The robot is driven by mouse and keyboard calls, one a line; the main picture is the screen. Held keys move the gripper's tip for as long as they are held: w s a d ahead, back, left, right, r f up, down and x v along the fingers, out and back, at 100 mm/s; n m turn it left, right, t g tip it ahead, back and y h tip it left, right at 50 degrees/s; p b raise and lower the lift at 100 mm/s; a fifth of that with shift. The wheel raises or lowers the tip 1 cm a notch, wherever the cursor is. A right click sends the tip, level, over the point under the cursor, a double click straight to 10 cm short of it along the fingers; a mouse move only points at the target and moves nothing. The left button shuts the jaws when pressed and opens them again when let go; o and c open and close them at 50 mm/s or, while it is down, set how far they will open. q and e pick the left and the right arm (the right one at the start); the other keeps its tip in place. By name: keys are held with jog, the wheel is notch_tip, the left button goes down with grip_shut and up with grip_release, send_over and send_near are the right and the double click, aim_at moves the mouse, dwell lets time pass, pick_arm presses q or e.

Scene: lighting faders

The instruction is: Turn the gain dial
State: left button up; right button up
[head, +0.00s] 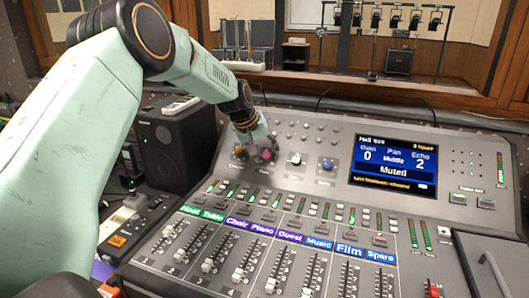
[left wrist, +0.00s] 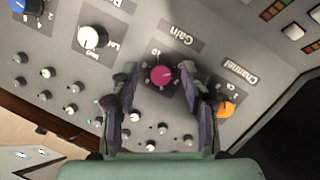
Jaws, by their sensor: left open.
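The gain dial (left wrist: 161,77) is a magenta knob under the word Gain in the left wrist view. In the head view the gain dial (head: 267,155) shows partly behind my fingers at the console's upper left. My left gripper (left wrist: 160,85) is open, one finger on each side of the dial. Gaps seem to show between fingers and knob; I cannot tell whether either touches. In the head view my left gripper (head: 255,152) points down at the panel. The console screen (head: 393,165) shows 0 at left, Pan Middle, Echo 2 and Muted.
An orange channel dial (left wrist: 226,108) sits close beside one finger. A white knob (left wrist: 92,37) and a blue knob (left wrist: 27,5) stand on the other side. Small knobs surround the fingers. Labelled faders (head: 240,275) fill the console's front. A black speaker (head: 180,140) stands at left.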

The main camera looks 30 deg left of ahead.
pick_arm(q)
jog(key=shift+w+a+f, duration=0.1)
jog(key=shift+w+f, duration=0.15)
jog(key=shift+c, duration=1.3)
jog(key=shift+a, duration=0.1)
jog(key=shift+c, duration=0.8)
jog(key=shift+s, duration=0.15)
grip_shut()
jog(key=shift+r, duration=0.1)
